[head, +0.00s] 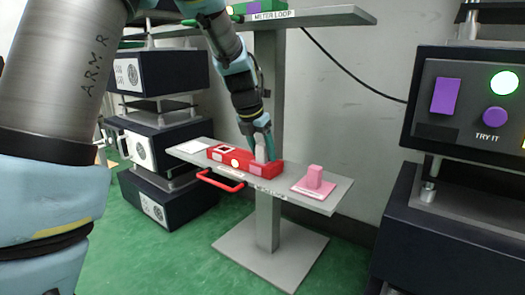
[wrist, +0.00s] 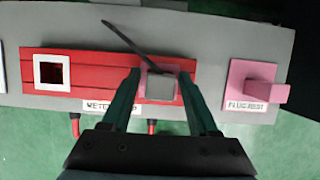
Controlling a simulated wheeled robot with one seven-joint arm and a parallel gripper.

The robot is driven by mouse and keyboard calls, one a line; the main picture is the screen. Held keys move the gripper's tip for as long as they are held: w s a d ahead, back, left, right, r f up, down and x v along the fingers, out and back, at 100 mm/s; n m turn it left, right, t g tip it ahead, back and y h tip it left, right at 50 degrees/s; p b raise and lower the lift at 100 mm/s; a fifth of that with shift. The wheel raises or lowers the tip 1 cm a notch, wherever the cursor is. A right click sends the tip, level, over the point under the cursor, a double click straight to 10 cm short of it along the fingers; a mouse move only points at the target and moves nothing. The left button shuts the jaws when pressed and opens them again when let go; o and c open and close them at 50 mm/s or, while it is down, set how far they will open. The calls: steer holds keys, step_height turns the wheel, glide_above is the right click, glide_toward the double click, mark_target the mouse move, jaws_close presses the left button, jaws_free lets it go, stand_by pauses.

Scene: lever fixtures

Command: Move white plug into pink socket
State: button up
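The red fixture (head: 216,155) lies on the grey shelf, and also shows in the wrist view (wrist: 95,66). A white-framed square socket (wrist: 53,72) is at its left end. The white plug (wrist: 162,88), light grey on top, stands at the right end, with the pink socket (wrist: 144,74) partly showing around its base. How deep the plug sits is hidden. My gripper (wrist: 160,73) is around the plug, one teal finger on each side, with narrow gaps showing. In the head view my gripper (head: 262,148) points down at the fixture's right end.
A pink plug rest (wrist: 252,85) with an upright block stands to the right; it also shows in the head view (head: 313,182). A red handle (head: 220,182) juts from the shelf (head: 335,197) front. A dark panel (head: 450,120) stands at far right.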

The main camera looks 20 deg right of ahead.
mark_target(261, 145)
steer(key=shift+o, duration=0.3)
steer(key=shift+r, duration=0.1)
steer(key=p+v, duration=0.3)
steer(key=v, duration=0.3)
steer(key=shift+r+p, duration=0.1)
steer(key=shift+p, duration=0.25)
steer(key=s+a+f+m+y+p, duration=0.1)
steer(key=s+a+f+m, duration=0.1)
steer(key=a+m, duration=0.6)
steer(key=s+a+f+m+y+p, duration=0.1)
steer(key=s+a+m, duration=0.3)
steer(key=a+m, duration=0.4)
steer(key=s+a+f+m+y+p, duration=0.1)
steer(key=s+a+f+m, duration=0.2)
steer(key=a+m, duration=0.6)
steer(key=s+a, duration=0.1)
steer(key=a, duration=0.8)
steer(key=shift+a+f+g+y, duration=0.25)
steer(key=shift+a+g+y, duration=0.05)
steer(key=shift+a, duration=0.1)
steer(key=shift+w+r, duration=0.1)
step_height(261, 145, up, 43)
steer(key=p, duration=4.2)
steer(key=shift+f+p, duration=0.25)
steer(key=shift+p, duration=0.05)
